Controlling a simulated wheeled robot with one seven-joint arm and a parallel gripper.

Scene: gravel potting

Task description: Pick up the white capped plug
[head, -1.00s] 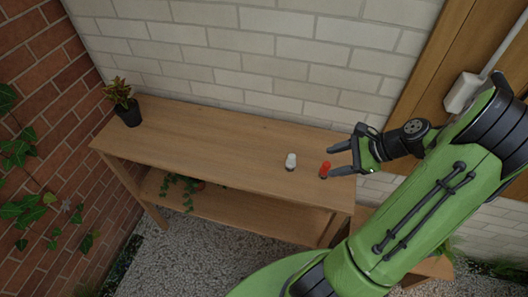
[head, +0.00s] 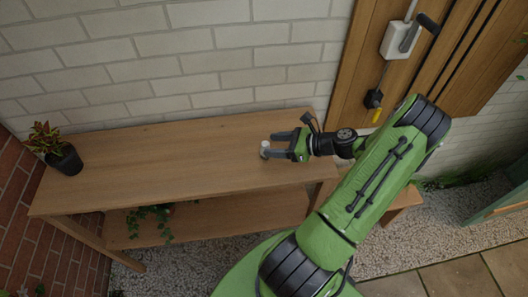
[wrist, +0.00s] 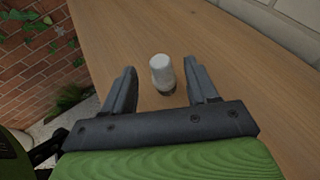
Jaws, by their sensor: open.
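The white capped plug (head: 264,148) stands upright on the wooden bench top, near its right end. In the wrist view the plug (wrist: 162,70) has a white rounded cap and a darker base, and it stands between the two fingers. My gripper (head: 271,146) is open, low over the bench, with its fingers reaching left on either side of the plug. In the wrist view my gripper (wrist: 160,78) shows a gap between each finger and the plug; the plug is nearer the right finger.
The bench (head: 170,160) is clear to the left up to a dark potted plant (head: 62,158). A trailing plant (head: 152,215) sits on the lower shelf. A brick wall (head: 190,60) stands behind. A white box with a lever (head: 398,42) is on the wooden panel at right.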

